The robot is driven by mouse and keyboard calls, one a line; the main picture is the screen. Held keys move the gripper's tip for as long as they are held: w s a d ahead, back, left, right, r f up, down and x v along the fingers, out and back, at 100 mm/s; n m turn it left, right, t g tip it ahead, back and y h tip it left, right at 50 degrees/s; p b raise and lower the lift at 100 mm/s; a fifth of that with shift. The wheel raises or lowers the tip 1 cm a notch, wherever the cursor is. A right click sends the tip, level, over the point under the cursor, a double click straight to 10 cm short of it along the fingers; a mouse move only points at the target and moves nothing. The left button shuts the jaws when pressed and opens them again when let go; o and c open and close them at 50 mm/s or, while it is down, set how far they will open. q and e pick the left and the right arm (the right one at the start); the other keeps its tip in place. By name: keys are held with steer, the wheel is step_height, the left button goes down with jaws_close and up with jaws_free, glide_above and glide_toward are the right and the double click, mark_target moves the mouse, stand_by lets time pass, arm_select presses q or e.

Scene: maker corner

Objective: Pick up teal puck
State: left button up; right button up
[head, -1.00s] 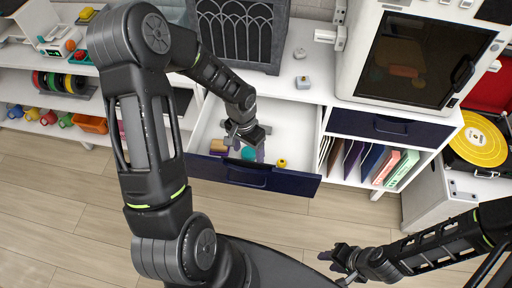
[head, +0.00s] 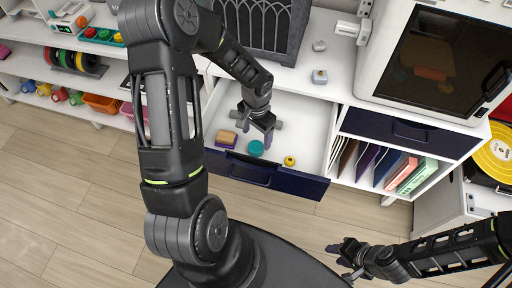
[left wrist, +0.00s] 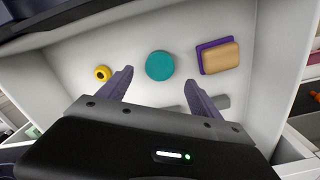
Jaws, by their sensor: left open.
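The teal puck (head: 256,148) lies on the floor of the open white drawer (head: 300,121), near its dark blue front. It is a round flat disc in the left wrist view (left wrist: 160,65), just beyond the fingertips and roughly between them. My left gripper (head: 257,133) is inside the drawer area, next to the puck on its far side in the head view. In the left wrist view its two fingers (left wrist: 156,78) are spread with nothing between them. My right gripper (head: 341,251) hangs over the floor at lower right, far from the puck; its finger gap is too small to read.
In the drawer, a yellow ring-shaped piece (left wrist: 102,73) lies to one side of the puck, and a tan block (left wrist: 221,57) with a purple piece (left wrist: 203,58) to the other. A grey bar (left wrist: 215,102) lies near the fingers. Drawer walls surround the gripper.

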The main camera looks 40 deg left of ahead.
mark_target(256, 145)
arm_select(q)
step_height(256, 145, down, 5)
steer(key=shift+f+p, duration=0.1)
steer(key=shift+p, duration=0.3)
steer(key=shift+c, duration=0.2)
stand_by(0.5)
jaws_close()
stand_by(0.6)
step_height(256, 145, up, 10)
stand_by(0.6)
stand_by(0.4)
